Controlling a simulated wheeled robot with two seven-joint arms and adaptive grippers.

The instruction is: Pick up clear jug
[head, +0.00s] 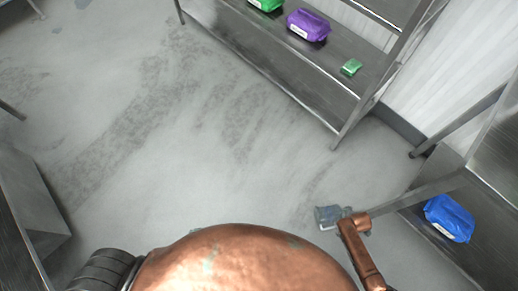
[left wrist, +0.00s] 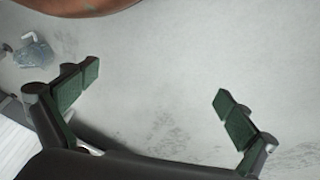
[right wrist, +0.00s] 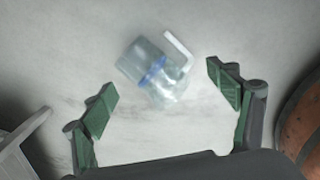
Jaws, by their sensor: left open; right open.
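The clear jug (right wrist: 148,66) is see-through with a blue band and a pale handle. In the right wrist view it lies tilted in the picture, just beyond and between the fingertips of my right gripper (right wrist: 161,92), which is open and empty. The jug also shows at the upper left in the left wrist view (left wrist: 33,52). In the head view a small blue-grey see-through shape (head: 329,216) right of centre looks like the same jug. My left gripper (left wrist: 158,84) is open and empty over bare grey floor, with the jug off to its left. Neither gripper is clear in the head view.
A blue pack (head: 449,218) lies on a metal surface at right. A grey box-like piece (head: 35,200) stands at left. The middle floor is clear.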

